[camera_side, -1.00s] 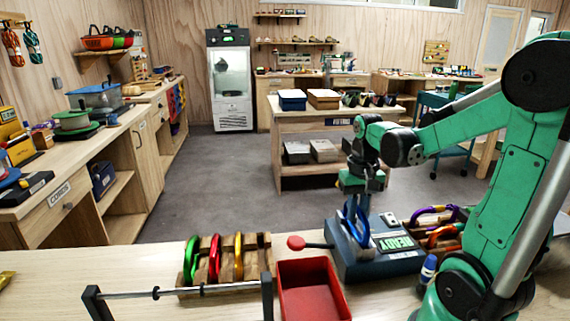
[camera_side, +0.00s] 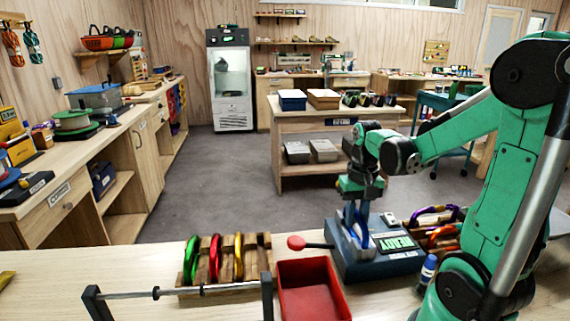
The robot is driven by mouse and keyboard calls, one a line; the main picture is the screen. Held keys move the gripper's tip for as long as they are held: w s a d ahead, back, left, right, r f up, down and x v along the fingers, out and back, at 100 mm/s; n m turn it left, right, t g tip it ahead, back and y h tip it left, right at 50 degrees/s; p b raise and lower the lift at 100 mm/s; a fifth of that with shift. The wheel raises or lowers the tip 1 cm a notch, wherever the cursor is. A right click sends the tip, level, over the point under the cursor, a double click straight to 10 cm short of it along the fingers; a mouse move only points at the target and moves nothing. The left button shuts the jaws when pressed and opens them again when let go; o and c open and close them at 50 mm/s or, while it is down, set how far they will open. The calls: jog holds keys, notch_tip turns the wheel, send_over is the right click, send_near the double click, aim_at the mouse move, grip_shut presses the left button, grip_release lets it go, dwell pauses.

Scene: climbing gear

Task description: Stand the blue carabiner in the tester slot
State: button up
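The blue carabiner (camera_side: 363,233) stands about upright at the top of the blue-grey tester (camera_side: 349,262), at its slot area. Its lower end meets the tester, but how deep it sits in the slot is too small to tell. My gripper (camera_side: 357,208) points down from above, with its fingers at the carabiner's upper part. The fingers overlap the carabiner in the picture, so whether they grip it or stand apart from it is not clear. The tester's display (camera_side: 395,243) is lit green and reads READY.
A lever with a red knob (camera_side: 296,243) sticks out left of the tester. A red tray (camera_side: 311,290) lies in front. A wooden rack (camera_side: 252,262) holds green, red and yellow carabiners. A tray of more carabiners (camera_side: 437,228) and a blue-capped bottle (camera_side: 428,270) stand right.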

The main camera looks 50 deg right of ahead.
jog(key=o, duration=0.4)
jog(key=shift+c, duration=0.2)
notch_tip(320, 180, up, 5)
jog(key=shift+w+a+r, duration=0.1)
jog(key=shift+a+r, duration=0.1)
jog(key=shift+r, duration=0.05)
jog(key=w+a+n+t, duration=0.2)
jog(key=a+n+t, duration=0.1)
jog(key=a, duration=0.5)
jog(key=w+a+n+t, duration=0.3)
jog(key=a+n, duration=0.3)
jog(key=a, duration=0.2)
jog(key=shift+w+t, duration=0.2)
jog(key=shift+t, duration=0.4)
